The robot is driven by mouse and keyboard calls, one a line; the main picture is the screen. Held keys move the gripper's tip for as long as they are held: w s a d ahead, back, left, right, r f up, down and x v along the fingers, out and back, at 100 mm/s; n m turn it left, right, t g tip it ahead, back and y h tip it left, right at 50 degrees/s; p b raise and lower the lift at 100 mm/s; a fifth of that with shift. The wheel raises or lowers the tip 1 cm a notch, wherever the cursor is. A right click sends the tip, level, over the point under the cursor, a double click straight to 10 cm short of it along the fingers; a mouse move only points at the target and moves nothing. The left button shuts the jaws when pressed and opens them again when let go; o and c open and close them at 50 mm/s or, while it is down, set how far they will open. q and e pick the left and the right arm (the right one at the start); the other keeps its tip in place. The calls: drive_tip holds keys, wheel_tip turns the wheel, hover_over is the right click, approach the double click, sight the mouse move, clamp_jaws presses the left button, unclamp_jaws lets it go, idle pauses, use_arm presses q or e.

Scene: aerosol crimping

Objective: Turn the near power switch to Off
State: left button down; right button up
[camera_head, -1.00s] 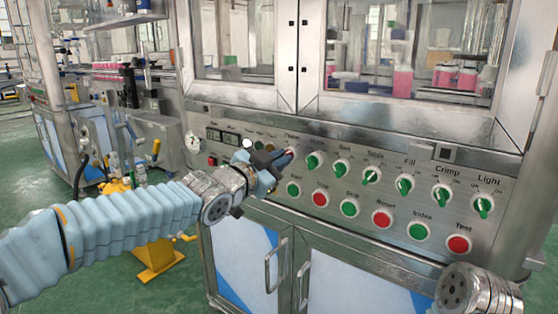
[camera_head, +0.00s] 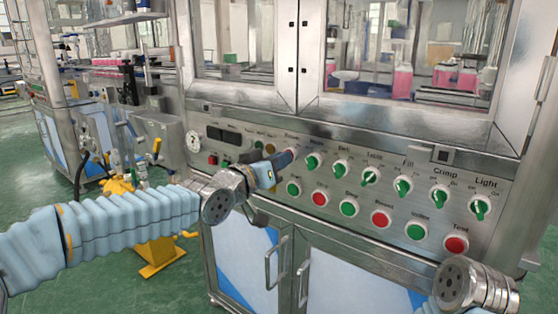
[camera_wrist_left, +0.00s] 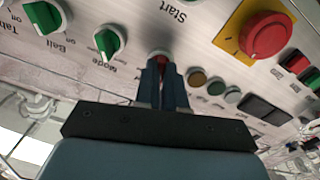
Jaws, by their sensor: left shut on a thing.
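The power switch (camera_wrist_left: 158,53) shows in the left wrist view as a small reddish knob in a pale ring on the steel control panel, between the closed fingers. My left gripper (camera_wrist_left: 162,62) is shut on it, and the fingers hide most of it, so its setting cannot be read. In the head view my left gripper (camera_head: 287,158) meets the panel just below the Power label, left of the row of green knobs, and covers the switch.
A green Mode knob (camera_head: 312,162) sits just right of the gripper, with several more green knobs beyond. Green and red push buttons, including Start (camera_head: 294,188), line the row below. A red emergency button (camera_wrist_left: 265,33) on a yellow plate is near the gripper.

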use_arm(q)
drive_tip(key=shift+n, duration=1.2)
drive_tip(key=c, duration=1.2)
unclamp_jaws()
drive_tip(key=shift+s+a, duration=0.1)
drive_tip(key=p+v, duration=0.4)
drive_tip(key=v, duration=0.9)
drive_tip(key=shift+s+a, duration=0.15)
drive_tip(key=shift+s, duration=0.1)
